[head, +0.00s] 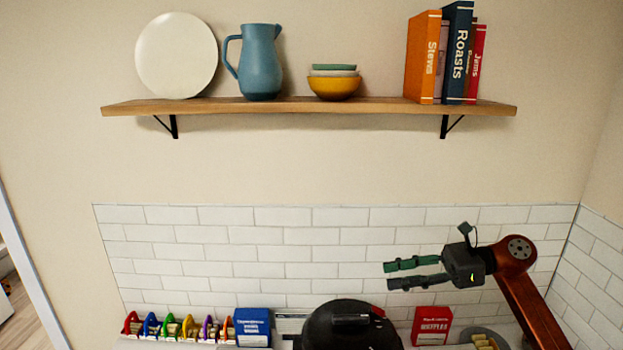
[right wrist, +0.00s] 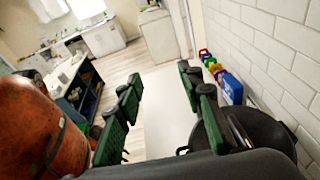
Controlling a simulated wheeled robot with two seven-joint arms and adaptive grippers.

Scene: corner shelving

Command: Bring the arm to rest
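My right gripper (head: 388,274) is in the right part of the head view, in front of the white tile wall and below the shelf. Its two green-padded fingers point left and stand apart, with nothing between them. In the right wrist view the same gripper (right wrist: 157,80) shows both fingers spread with an empty gap. My reddish right arm reaches it from the lower right. My left gripper and left arm are not in view.
A black lidded pot (head: 325,325) stands below and left of the right gripper. A red box (head: 432,322), a blue box (head: 253,327) and a row of coloured holders (head: 172,330) line the wall. A wooden shelf (head: 290,105) is above. Tile wall lies close behind.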

